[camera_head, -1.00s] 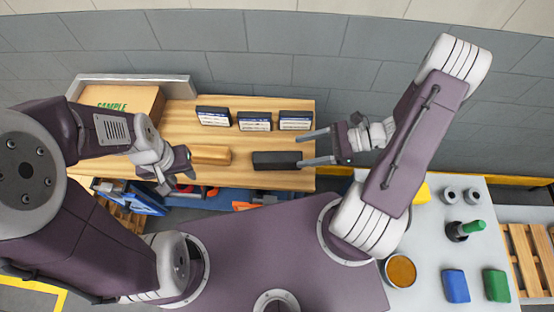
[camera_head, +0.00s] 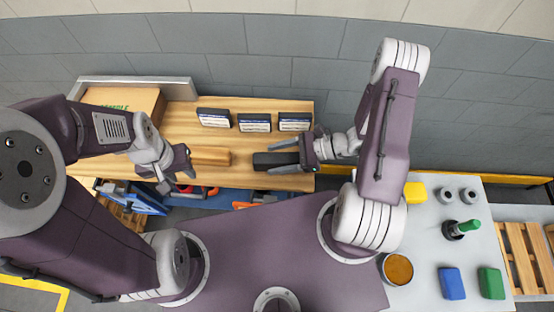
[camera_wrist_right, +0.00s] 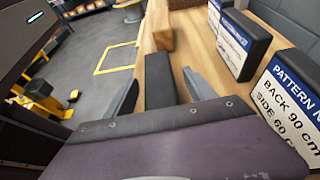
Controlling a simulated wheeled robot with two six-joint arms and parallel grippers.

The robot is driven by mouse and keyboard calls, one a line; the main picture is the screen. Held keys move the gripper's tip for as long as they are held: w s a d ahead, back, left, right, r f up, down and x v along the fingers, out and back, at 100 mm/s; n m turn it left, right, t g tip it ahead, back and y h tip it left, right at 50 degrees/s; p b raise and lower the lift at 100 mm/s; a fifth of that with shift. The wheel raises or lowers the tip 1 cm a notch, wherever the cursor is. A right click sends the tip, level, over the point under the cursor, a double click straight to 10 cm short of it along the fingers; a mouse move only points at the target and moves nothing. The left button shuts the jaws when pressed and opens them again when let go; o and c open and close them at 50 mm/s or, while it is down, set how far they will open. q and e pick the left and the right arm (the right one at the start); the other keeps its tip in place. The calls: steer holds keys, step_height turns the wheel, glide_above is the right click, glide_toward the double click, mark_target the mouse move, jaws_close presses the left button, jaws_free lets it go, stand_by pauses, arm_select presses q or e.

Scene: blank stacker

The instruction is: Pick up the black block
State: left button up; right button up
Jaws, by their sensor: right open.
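The black block (camera_head: 268,160) lies on the wooden table (camera_head: 180,125), right of the middle. In the right wrist view the black block (camera_wrist_right: 160,80) lies between the two fingers. My right gripper (camera_head: 276,157) is open, with one finger on each side of the block's right part. I cannot tell whether the fingers touch it. My left gripper (camera_head: 182,180) is at the left, by the left end of the brown wooden block (camera_head: 210,157), and looks open and empty.
Several labelled black boxes (camera_head: 254,122) stand behind the block. A cardboard box (camera_head: 120,100) is at the back left.

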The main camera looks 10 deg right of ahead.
steer(key=shift+d, duration=0.1)
jaws_close()
